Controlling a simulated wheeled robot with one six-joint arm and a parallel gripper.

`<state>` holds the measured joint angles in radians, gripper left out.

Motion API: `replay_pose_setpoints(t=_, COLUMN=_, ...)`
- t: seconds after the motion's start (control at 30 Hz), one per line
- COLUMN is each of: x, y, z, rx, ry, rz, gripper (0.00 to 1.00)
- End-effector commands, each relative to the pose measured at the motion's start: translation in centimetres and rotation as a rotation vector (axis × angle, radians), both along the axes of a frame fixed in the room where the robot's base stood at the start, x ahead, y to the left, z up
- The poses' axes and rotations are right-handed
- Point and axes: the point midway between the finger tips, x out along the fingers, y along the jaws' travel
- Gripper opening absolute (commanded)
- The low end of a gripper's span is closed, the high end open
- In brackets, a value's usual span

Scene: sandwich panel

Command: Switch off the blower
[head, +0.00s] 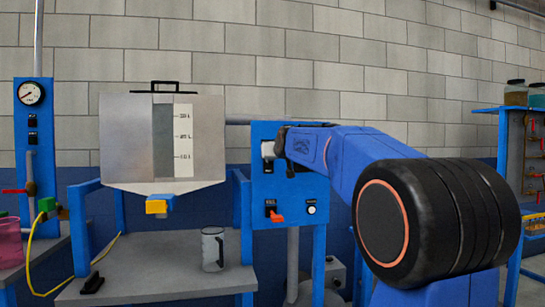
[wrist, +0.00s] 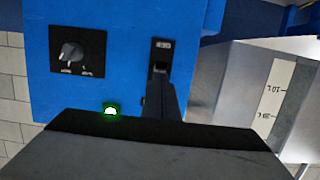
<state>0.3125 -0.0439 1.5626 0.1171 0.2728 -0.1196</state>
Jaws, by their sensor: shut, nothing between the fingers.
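A blue control panel (head: 262,190) is in the middle of the head view; it fills the upper middle of the wrist view (wrist: 130,20). On it are a black plate with a round knob (wrist: 70,50), a dark switch plate (wrist: 163,46) and a green lamp (wrist: 111,109), which is lit. My gripper (head: 284,148) is shut and empty in front of the panel's upper part. In the wrist view, its dark finger (wrist: 163,92) overlaps the switch plate's lower part; contact cannot be told. Which control serves the blower is not legible.
A grey hopper with a level scale (head: 122,130) stands left of the panel, over a grey table (head: 150,282) bearing a mug (head: 212,250). A blue post with a gauge (head: 30,94) is at far left. Blue shelves (head: 510,108) hold jars at far right.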

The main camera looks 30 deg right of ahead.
Motion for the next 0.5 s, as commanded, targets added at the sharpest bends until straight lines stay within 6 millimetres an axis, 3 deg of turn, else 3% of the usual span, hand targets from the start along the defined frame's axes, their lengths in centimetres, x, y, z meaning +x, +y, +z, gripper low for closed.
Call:
replay_pose_setpoints(t=0.17, x=-0.2, y=0.0, z=0.6, rx=0.0, ry=-0.001, rz=0.0, gripper=0.0)
replay_pose_setpoints(t=0.5, x=-2.1, y=0.6, z=4.0, rx=-0.001, ry=0.0, rz=0.002, gripper=0.0)
